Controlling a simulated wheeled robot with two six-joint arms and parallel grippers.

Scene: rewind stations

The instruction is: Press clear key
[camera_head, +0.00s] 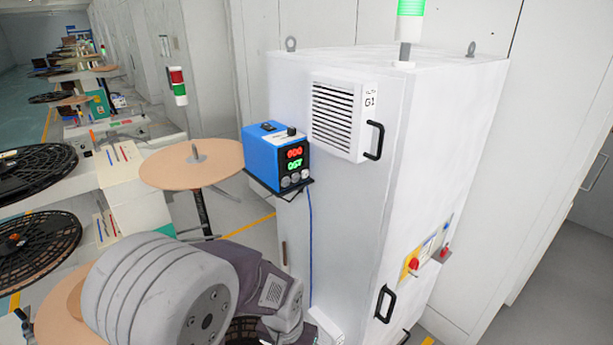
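A blue controller box (275,157) sits on a small dark bracket on the side of the tall white cabinet. Its front has a red number display (294,152) above a green one (295,164). A row of small round keys (295,178) lies below the displays; their labels are too small to read, so I cannot tell which is the clear key. Part of my arm shows at the bottom left, below the box and apart from it. Neither gripper can be made out in the head view.
The white cabinet (355,220) has a louvred vent box (338,120), black handles and a red knob (413,264). A tan round disc (192,163) on a post stands left of the controller. Dark reels (38,172) lie on benches at the far left.

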